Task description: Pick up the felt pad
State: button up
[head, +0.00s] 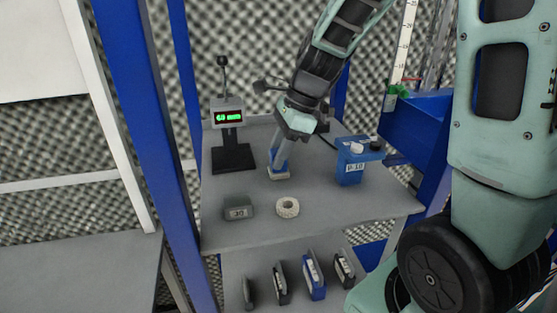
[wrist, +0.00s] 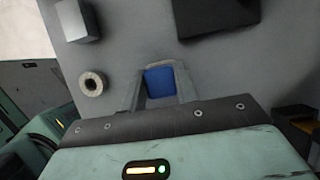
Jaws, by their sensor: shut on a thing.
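My gripper (head: 279,170) points down over the grey table, behind the pale ring. It is shut on a small piece that I take to be the felt pad (wrist: 160,82). In the wrist view the pad shows blue between the two grey fingers. In the head view some blue shows between the fingers, with a pale part at their tips. The fingers hide much of the piece. I cannot tell whether it touches the table.
On the table (head: 330,215) are a pale ring (head: 288,207), a grey block with a label (head: 238,208), a gauge with green digits (head: 229,118) on a black stand, and a blue box (head: 350,167). Several upright items stand on a lower shelf. The table's front right is clear.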

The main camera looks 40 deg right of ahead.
jog(key=shift+r, duration=0.1)
notch_tip(320, 180, up, 10)
jog(key=shift+f+b, duration=0.1)
jog(key=shift+b, duration=0.9)
jog(key=shift+o, duration=0.6)
jog(key=shift+c, duration=0.2)
jog(key=shift+f, duration=0.1)
